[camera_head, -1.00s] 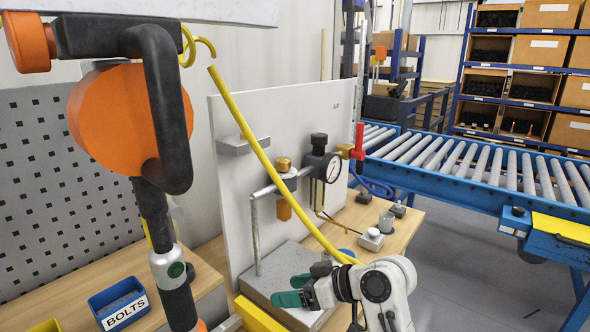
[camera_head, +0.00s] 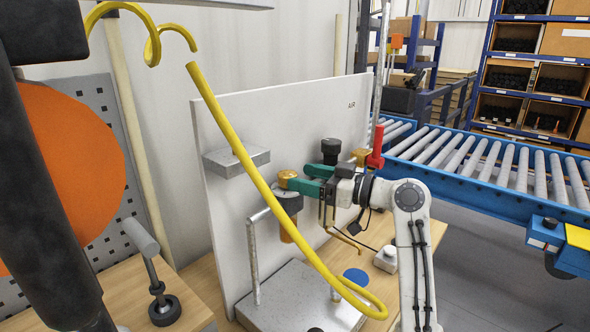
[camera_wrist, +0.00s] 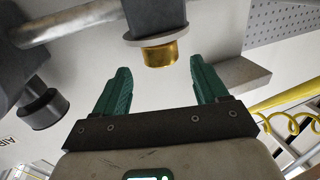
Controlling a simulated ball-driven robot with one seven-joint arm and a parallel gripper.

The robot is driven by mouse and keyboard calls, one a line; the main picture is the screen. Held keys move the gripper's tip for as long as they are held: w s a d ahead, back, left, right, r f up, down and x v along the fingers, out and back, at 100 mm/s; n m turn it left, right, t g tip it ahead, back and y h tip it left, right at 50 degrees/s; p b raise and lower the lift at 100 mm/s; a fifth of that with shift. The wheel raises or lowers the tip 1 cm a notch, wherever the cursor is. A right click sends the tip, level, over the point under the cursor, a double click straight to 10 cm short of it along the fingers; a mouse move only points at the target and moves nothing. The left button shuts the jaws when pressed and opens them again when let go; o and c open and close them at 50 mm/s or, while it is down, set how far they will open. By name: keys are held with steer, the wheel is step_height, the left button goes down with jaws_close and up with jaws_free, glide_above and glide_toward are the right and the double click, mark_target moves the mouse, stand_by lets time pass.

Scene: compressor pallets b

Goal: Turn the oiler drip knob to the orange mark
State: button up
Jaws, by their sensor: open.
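The oiler is mounted on the white panel, with a brass drip knob (camera_head: 288,176) on top and an amber bowl (camera_head: 286,232) below its dark body. My gripper (camera_head: 297,179) is open, its green fingers pointing left at the knob. In the wrist view the brass knob (camera_wrist: 160,54) shows between the two fingertips (camera_wrist: 159,68), with a gap on each side. It sits at or just beyond the tips; I cannot tell its exact depth. No finger visibly touches it. I cannot make out the orange mark in either view.
A black regulator knob (camera_head: 331,147) stands close behind the gripper, and a red valve handle (camera_head: 376,146) is to its right. A yellow hose (camera_head: 233,140) crosses in front of the panel (camera_head: 220,120). A grey bracket (camera_head: 237,160) is left of the oiler. A grey block (camera_head: 300,295) lies below.

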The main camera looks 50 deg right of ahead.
mark_target(296, 176)
steer(key=shift+p+x, duration=0.35)
steer(key=shift+x, duration=1.35)
steer(key=shift+a, duration=0.1)
steer(key=shift+c, duration=0.5)
steer(key=c, duration=1)
steer(key=shift+o, duration=0.2)
